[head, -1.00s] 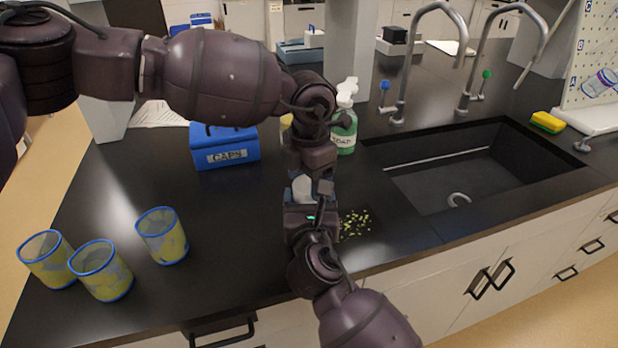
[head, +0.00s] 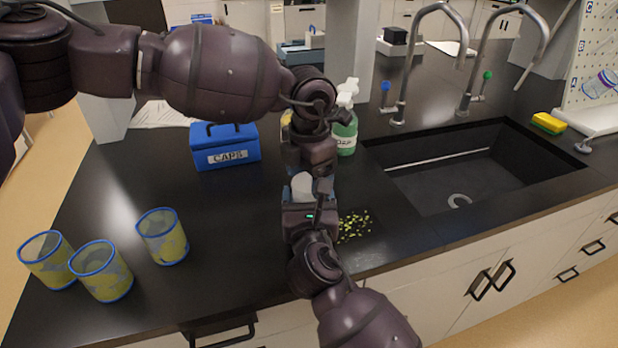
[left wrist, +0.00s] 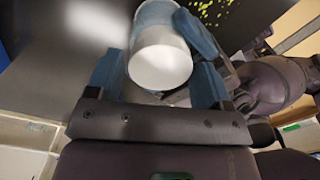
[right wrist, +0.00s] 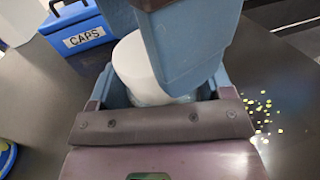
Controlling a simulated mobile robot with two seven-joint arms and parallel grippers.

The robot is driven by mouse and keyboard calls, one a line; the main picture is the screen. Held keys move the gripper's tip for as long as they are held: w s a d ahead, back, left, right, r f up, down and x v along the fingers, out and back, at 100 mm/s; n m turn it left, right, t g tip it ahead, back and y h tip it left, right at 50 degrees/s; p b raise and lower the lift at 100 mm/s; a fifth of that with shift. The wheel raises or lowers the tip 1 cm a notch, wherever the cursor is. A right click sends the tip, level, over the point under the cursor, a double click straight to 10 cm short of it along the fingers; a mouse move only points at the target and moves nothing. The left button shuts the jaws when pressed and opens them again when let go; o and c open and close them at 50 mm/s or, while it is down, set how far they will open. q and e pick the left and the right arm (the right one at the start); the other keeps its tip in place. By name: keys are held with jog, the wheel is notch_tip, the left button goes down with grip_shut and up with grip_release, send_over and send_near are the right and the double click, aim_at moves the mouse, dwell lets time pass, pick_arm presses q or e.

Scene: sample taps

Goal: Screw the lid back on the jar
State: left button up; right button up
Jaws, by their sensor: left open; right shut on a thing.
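A white round lid (left wrist: 160,66) shows between the fingers of my left gripper (left wrist: 158,78) in the left wrist view. These fingers are open, one on each side of it. In the right wrist view the white lid (right wrist: 137,64) sits at the top of the jar (right wrist: 150,97), whose body is mostly hidden. My right gripper (right wrist: 158,95) is shut on the jar from the front. In the head view the white top (head: 301,184) shows between my left gripper (head: 312,174) above and my right gripper (head: 308,196) below. How tightly the lid sits cannot be told.
Three yellow-and-clear cups with blue rims (head: 162,236) stand at the left. A blue CAPS box (head: 224,147) and a green soap bottle (head: 345,132) stand behind my grippers. Yellow-green bits (head: 354,226) lie to their right, before the sink (head: 450,170).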

pick_arm(q)
jog(key=r, duration=0.3)
jog(key=shift+s+d+r, duration=0.2)
jog(key=shift+r, duration=0.15)
jog(key=shift+s+d+r+n, duration=0.1)
jog(key=shift+d+r+n, duration=0.2)
jog(key=shift+n, duration=0.2)
jog(key=shift+r+n, duration=0.55)
jog(key=shift+n, duration=0.25)
jog(key=shift+w+a+r+n, duration=0.2)
jog(key=shift+r+n, duration=0.25)
jog(key=shift+n, duration=0.2)
jog(key=shift+w+a+r+n, duration=0.1)
jog(key=shift+a+r+n, duration=0.1)
jog(key=shift+r+n, duration=0.35)
jog(key=shift+f, duration=0.2)
jog(key=shift+f, duration=3.95)
